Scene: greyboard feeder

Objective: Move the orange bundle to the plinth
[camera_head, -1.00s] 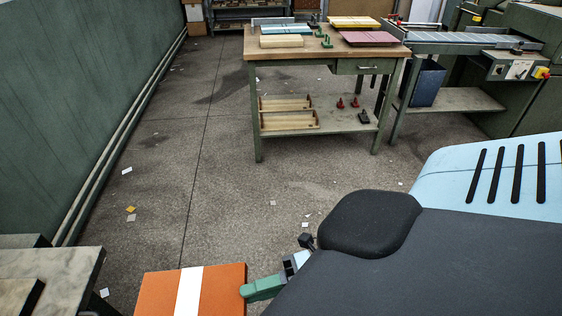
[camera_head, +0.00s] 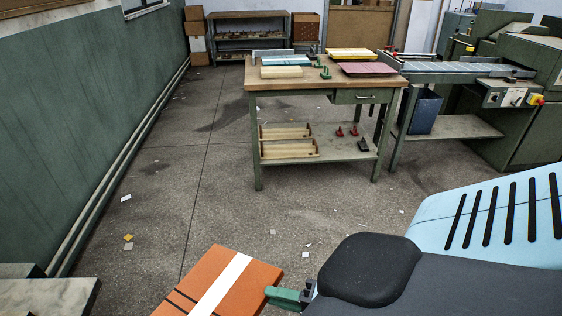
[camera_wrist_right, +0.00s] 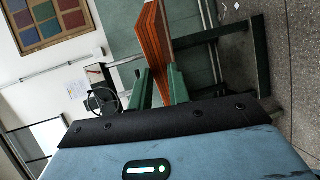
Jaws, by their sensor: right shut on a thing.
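The orange bundle (camera_head: 222,284) has a white band across its top and dark lines along its left side. It is at the bottom of the head view, held above the floor and turned at a slant. My right gripper (camera_head: 272,293) is shut on its right edge with green fingers. In the right wrist view the bundle (camera_wrist_right: 153,45) stands edge-on between the two fingers of the right gripper (camera_wrist_right: 158,85), showing several layers. I cannot pick out the plinth with certainty. My left gripper is not in view.
A stone-topped table (camera_head: 50,296) is at the bottom left. A workbench (camera_head: 290,85) with stacks of board stands ahead, beside a feeder machine (camera_head: 450,70). A green wall (camera_head: 80,110) runs along the left. The floor between (camera_head: 240,205) is open, with paper scraps.

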